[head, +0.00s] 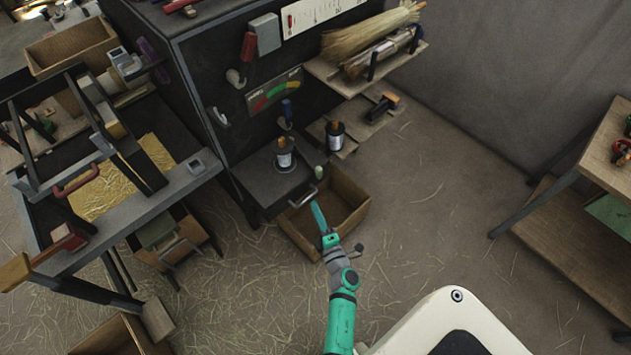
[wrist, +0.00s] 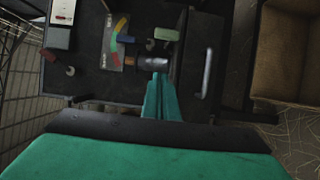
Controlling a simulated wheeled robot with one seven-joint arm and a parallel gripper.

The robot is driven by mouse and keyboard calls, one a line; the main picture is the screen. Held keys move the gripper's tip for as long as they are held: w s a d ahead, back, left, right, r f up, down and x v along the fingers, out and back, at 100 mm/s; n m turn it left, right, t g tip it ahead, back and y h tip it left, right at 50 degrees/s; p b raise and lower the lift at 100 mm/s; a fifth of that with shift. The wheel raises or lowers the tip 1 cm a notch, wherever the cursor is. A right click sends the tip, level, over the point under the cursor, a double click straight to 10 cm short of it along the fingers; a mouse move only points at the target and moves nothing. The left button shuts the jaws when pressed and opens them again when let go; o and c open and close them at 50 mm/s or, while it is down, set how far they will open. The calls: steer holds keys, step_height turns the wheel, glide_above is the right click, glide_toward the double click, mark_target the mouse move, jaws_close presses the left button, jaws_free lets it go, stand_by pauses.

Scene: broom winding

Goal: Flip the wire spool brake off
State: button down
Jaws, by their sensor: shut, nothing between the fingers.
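A wire spool (head: 285,158), dark with a pale band, stands upright on the dark shelf (head: 258,183) of the cabinet. In the wrist view the spool (wrist: 152,62) lies just beyond my fingertips. A small green knob (head: 320,172) sits near the shelf's right edge; it also shows in the wrist view (wrist: 166,34). A blue-handled lever (head: 286,110) stands behind the spool. I cannot tell which part is the brake. My gripper (head: 316,205) is shut and empty, in front of the shelf in the head view. In the wrist view my teal fingers (wrist: 160,90) are together.
A metal handle (head: 303,197) sticks out from the shelf front. An open wooden crate (head: 352,212) stands below, beside my gripper. A second dark can (head: 335,138) stands on a small wooden shelf to the right. A colored gauge (head: 275,92) is on the panel.

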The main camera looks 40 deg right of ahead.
steer(key=w+d, duration=0.7)
steer(key=w, duration=0.2)
stand_by(0.4)
steer(key=shift+w, duration=0.15)
